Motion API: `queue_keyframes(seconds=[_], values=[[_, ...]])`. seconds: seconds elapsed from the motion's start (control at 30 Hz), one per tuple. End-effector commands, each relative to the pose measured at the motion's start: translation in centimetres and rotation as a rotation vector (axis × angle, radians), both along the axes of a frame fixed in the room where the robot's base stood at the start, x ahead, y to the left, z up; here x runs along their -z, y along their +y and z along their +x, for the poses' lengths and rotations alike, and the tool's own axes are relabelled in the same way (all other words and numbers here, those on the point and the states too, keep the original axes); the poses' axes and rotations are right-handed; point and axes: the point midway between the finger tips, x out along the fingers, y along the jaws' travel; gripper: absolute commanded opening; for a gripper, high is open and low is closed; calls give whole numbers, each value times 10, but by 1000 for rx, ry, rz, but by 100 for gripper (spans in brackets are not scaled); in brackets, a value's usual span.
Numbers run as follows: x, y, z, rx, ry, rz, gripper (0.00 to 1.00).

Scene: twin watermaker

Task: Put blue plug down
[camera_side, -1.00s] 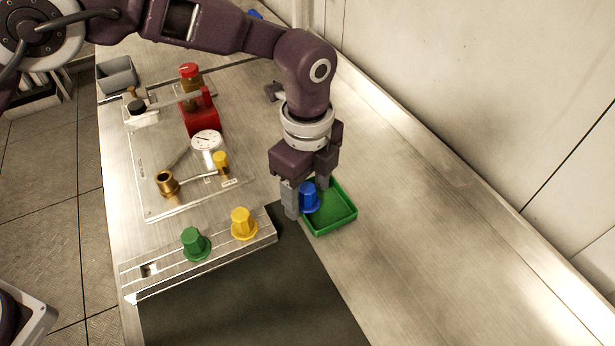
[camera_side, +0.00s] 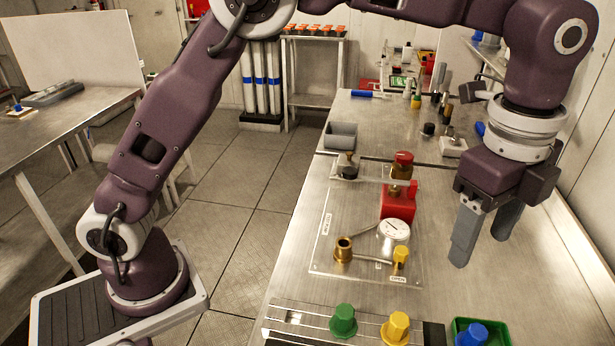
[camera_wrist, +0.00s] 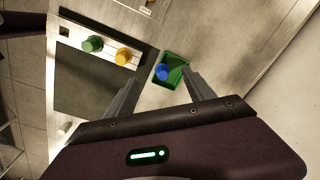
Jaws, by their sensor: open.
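The blue plug (camera_side: 472,334) sits in the green tray (camera_side: 458,322) at the bottom edge of the side view. In the wrist view the blue plug (camera_wrist: 162,72) lies toward the left side inside the green tray (camera_wrist: 176,80). My gripper (camera_side: 482,250) is open and empty, raised above the bench and clear of the tray. The lower part of the tray is cut off in the side view.
A rack (camera_side: 300,318) holds a green plug (camera_side: 343,320) and a yellow plug (camera_side: 396,328), left of the tray. Behind it, a plate (camera_side: 330,262) carries a gauge (camera_side: 394,232), brass fitting (camera_side: 344,250) and red valve block (camera_side: 398,202). A grey bin (camera_side: 341,136) stands farther back.

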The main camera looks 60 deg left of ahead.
Motion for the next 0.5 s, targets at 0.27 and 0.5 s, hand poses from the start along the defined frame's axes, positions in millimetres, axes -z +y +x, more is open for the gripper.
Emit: queue_keyframes(seconds=[0.27, 0.5], values=[[-85, 178, -110, -944, -184, -206, 62], [-42, 238, -213, -1549, -285, -404, 62]])
